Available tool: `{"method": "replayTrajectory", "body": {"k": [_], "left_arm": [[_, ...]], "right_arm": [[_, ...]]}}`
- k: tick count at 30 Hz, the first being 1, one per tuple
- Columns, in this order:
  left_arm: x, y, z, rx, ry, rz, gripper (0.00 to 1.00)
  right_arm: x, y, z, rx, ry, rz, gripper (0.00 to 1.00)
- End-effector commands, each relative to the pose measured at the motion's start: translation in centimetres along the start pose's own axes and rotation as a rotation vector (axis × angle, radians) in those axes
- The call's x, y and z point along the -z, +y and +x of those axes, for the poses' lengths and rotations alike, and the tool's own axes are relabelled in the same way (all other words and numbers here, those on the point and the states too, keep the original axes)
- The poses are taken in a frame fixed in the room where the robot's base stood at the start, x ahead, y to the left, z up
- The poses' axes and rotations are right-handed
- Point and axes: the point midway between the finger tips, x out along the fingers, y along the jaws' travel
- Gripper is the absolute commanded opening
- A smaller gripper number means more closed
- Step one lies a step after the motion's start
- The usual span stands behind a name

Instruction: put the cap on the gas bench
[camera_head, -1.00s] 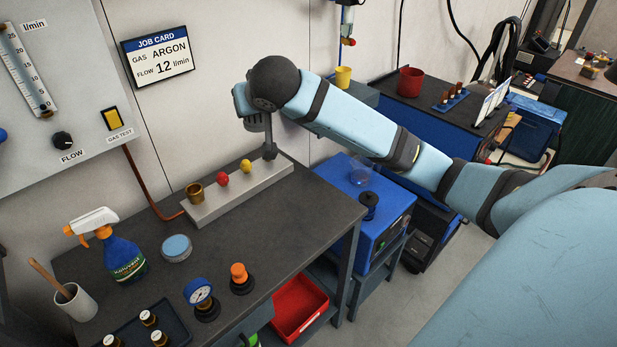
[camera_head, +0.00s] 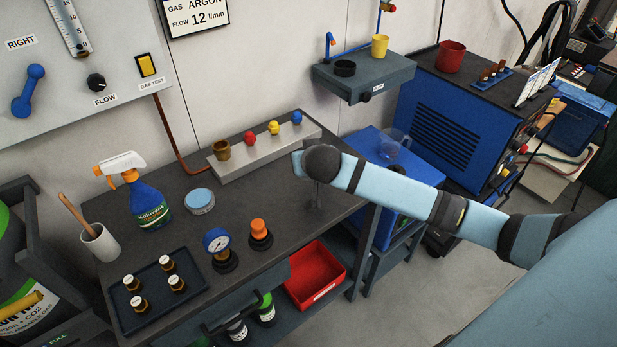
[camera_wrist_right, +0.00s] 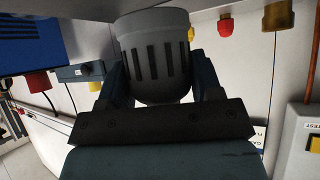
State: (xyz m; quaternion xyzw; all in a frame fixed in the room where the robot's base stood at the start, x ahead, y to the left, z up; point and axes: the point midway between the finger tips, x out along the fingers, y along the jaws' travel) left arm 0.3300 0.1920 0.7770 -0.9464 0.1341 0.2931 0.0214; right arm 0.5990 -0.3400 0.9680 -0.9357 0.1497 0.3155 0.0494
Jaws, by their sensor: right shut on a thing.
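The gas bench (camera_head: 225,270) is the dark-topped table in the middle of the head view. My right arm comes in from the right, and my right gripper (camera_head: 314,192) is over the bench's right end, pointing down. In the right wrist view the cap (camera_wrist_right: 155,60) is a grey, rounded piece with dark upright slots. My right gripper (camera_wrist_right: 160,85) is shut on it, with a finger at each side. In the head view the cap is hidden or cannot be made out behind the wrist. I cannot tell its height above the bench. My left gripper is not in view.
A grey manifold block (camera_head: 235,168) with coloured plugs lies along the wall side. A blue spray bottle (camera_head: 150,205), round tin (camera_head: 200,201), gauge (camera_head: 217,242), orange-topped fitting (camera_head: 259,233) and tray (camera_head: 120,305) occupy the left and front. The bench top between block and fittings is clear.

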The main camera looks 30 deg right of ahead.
Motion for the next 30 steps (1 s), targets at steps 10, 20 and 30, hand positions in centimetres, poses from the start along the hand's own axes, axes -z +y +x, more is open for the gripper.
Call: {"method": "replayTrajectory", "body": {"k": [10, 20, 30], "left_arm": [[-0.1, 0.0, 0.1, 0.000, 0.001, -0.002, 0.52], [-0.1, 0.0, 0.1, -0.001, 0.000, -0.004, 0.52], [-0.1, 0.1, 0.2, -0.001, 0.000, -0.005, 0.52]], "right_arm": [[-2.7, 0.0, 2.0, -0.001, -0.001, -0.001, 0.34], [-5.1, 0.0, 3.9, 0.000, 0.000, 0.001, 0.34], [-5.4, 0.0, 4.1, 0.000, 0.000, 0.001, 0.73]]}}
